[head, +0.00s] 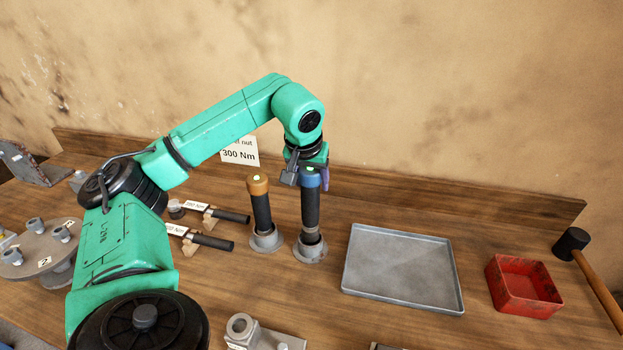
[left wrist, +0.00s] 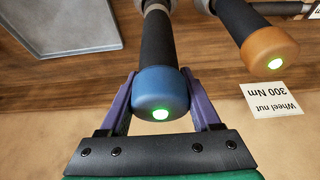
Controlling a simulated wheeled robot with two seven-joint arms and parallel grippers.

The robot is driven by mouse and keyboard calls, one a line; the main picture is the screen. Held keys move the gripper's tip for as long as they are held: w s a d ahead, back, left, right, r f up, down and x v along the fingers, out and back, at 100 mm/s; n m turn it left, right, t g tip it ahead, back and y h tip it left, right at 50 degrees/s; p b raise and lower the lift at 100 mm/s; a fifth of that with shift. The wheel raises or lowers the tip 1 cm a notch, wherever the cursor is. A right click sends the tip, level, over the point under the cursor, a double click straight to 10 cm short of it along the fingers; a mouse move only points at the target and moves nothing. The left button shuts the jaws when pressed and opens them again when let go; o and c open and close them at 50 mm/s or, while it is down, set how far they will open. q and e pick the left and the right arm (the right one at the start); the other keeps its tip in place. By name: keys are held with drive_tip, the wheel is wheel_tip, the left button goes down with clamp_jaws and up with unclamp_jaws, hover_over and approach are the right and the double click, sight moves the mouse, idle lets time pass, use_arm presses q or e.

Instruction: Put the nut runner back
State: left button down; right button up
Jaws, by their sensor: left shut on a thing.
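The nut runner with the blue cap (head: 310,209) stands upright over a round grey holder (head: 310,252) on the bench. A grey length of its nose shows between the black body and the holder. I cannot tell whether it is fully down. My left gripper (head: 308,179) reaches down from above and is shut on its blue top. In the left wrist view, the purple fingers (left wrist: 158,82) lie on either side of the blue cap (left wrist: 160,92), which shows a green light. A second nut runner with an orange cap (head: 261,208) stands in its own holder (head: 266,240) to the left. My right gripper is not in view.
A grey tray (head: 402,268), a red bin (head: 524,286) and a mallet (head: 590,265) lie to the right. Two black-handled tools (head: 212,241) rest on wooden supports at the left. A "Wheel nut 300 Nm" card (left wrist: 275,99) stands behind the runners.

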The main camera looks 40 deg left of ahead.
use_arm(q)
drive_tip(key=shift+w+f, duration=0.1)
drive_tip(key=shift+c, duration=0.5)
unclamp_jaws()
drive_tip(key=p+v, duration=0.1)
drive_tip(key=v, duration=1.2)
drive_tip(key=shift+p, duration=0.35)
drive_tip(key=shift+a, duration=0.1)
